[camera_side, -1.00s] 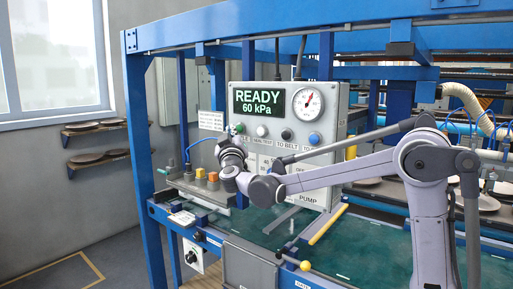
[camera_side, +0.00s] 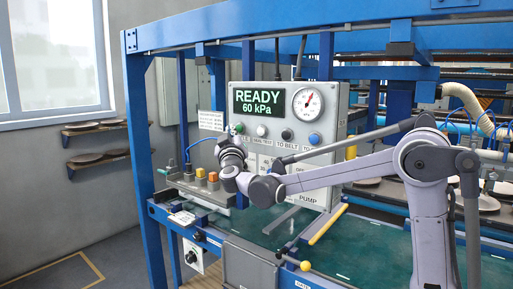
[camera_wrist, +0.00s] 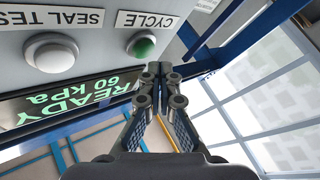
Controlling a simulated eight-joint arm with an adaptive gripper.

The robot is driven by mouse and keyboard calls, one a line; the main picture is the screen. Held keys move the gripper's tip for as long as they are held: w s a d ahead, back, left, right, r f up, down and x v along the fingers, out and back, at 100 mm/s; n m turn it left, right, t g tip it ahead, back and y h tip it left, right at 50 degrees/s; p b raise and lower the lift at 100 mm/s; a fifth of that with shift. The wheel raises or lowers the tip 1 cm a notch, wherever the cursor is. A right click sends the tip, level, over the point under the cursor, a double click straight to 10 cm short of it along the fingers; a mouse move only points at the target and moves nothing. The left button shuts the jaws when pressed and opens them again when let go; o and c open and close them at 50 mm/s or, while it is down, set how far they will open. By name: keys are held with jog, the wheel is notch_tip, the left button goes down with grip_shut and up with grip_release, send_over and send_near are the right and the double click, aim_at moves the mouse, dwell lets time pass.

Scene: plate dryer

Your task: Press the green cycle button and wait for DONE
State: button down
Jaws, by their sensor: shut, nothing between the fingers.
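The green cycle button (camera_side: 239,128) is at the lower left of the grey control panel (camera_side: 335,185). In the wrist view the green button (camera_wrist: 142,44) shows with its white ring, under an upside-down CYCLE label (camera_wrist: 153,20). My gripper (camera_wrist: 163,70) is shut and empty, its fingertips just below and right of the button in that view. They look apart from it, though the depth is hard to judge. In the side view my wrist partly hides the fingers below the button. The display (camera_side: 259,102) reads READY, 60 kPa.
A white button (camera_side: 262,130) labelled SEAL TEST is close beside the green one; black and blue buttons follow to the right. A round gauge (camera_side: 308,103) is above them. A blue frame post (camera_side: 144,160) is at left.

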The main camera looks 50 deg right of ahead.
jog(key=shift+d, duration=0.15)
jog(key=shift+d, duration=0.3)
jog(key=shift+d, duration=0.45)
dwell(1.2)
jog(key=shift+a, duration=0.85)
